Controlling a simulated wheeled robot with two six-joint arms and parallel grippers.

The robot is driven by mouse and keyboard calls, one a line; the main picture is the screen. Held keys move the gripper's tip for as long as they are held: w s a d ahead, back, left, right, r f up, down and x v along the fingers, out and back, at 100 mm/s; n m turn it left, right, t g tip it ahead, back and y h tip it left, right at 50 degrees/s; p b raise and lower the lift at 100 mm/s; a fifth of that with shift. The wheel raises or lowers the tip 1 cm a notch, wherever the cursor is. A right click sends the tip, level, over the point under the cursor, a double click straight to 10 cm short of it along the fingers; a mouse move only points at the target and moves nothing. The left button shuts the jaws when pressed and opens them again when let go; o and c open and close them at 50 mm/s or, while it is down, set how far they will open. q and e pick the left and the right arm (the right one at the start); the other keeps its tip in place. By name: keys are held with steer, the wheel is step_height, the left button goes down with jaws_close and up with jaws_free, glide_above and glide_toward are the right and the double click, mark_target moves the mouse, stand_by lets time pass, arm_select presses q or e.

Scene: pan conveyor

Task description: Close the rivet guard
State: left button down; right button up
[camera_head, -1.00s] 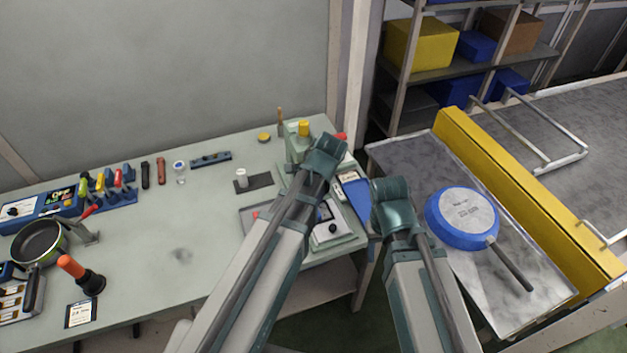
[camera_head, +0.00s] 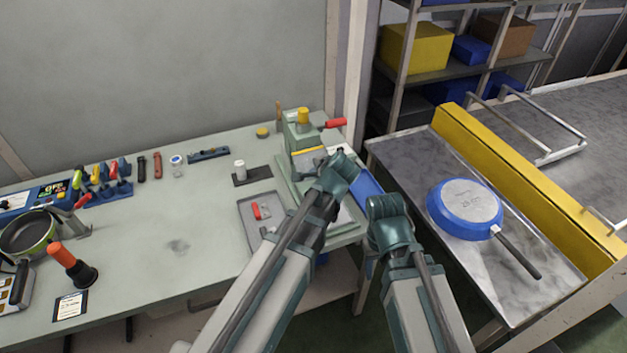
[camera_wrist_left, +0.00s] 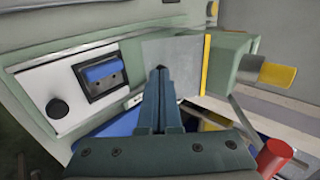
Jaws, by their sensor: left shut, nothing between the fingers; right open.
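The rivet press (camera_head: 299,133) stands at the right end of the bench, with a yellow cap on top and a red-tipped lever. Its guard, a grey plate with a yellow edge (camera_head: 309,150), shows at the front, partly covered by my left wrist. In the left wrist view the guard plate (camera_wrist_left: 183,58) stands upright behind my left gripper (camera_wrist_left: 160,72). The left fingers are shut and empty, overlapping the plate in the picture; I cannot tell whether they touch it. My right gripper (camera_head: 388,206) is open and empty, between bench and conveyor; its fingertips are hard to make out.
A blue pan (camera_head: 464,208) lies upside down on the metal table at right, beside a yellow rail (camera_head: 520,180). A grey tray (camera_head: 247,213) is left of the press. In the wrist view a panel has a black knob (camera_wrist_left: 57,108) and blue switch (camera_wrist_left: 102,72).

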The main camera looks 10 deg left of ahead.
arm_select(q)
steer(key=f+t+y+b, duration=0.1)
steer(key=b, duration=0.3)
steer(key=w+f+t+y+b, duration=0.1)
steer(key=f+t+b, duration=0.1)
steer(key=b, duration=0.3)
steer(key=f+t+y+b, duration=0.1)
steer(key=f+b, duration=0.1)
steer(key=b, duration=0.2)
steer(key=shift+w+a+f, duration=0.15)
steer(key=shift+a, duration=0.25)
steer(key=shift+w+a+t+b, duration=0.1)
steer(key=shift+w+t+b, duration=0.1)
steer(key=shift+t+b, duration=0.1)
steer(key=shift+w+a+f+b, duration=0.55)
steer(key=shift+w+f+b, duration=0.2)
arm_select(e)
step_height(320, 180, down, 16)
steer(key=shift+r, duration=0.1)
